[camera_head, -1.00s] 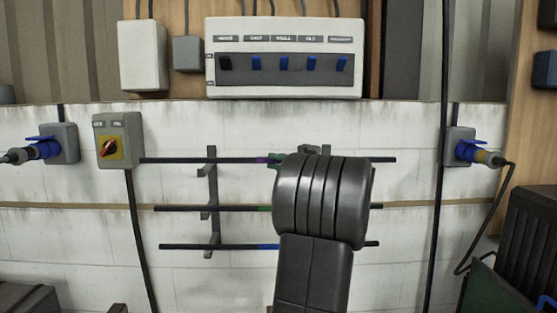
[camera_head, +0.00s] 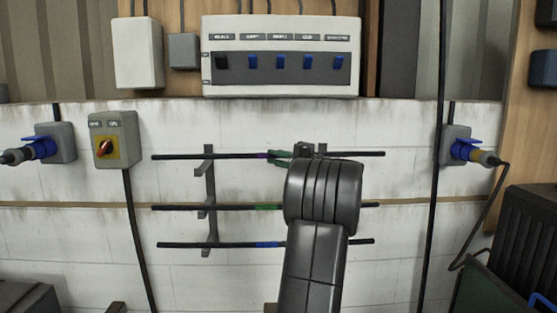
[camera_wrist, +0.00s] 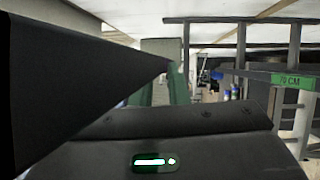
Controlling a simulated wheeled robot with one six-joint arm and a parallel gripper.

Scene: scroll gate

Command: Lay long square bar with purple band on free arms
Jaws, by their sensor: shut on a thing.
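The long dark bar with the purple band (camera_head: 235,156) lies nearly level across the front of the wall rack, at its top pair of arms. My gripper (camera_head: 280,154) is shut on it just right of the purple band (camera_head: 262,155). The left top arm (camera_head: 205,168) shows just below the bar; whether the bar touches it I cannot tell. The right upright is mostly hidden by my arm, with its top (camera_head: 320,148) showing. In the wrist view, the green gripper fingers (camera_wrist: 178,86) are partly covered by a large dark shape.
A bar with a green band (camera_head: 180,208) and a bar with a blue band (camera_head: 190,245) lie on the lower arms. A rotary switch box (camera_head: 115,140) is on the left, a switch panel (camera_head: 281,55) above. A hanging cable (camera_head: 433,200) is on the right.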

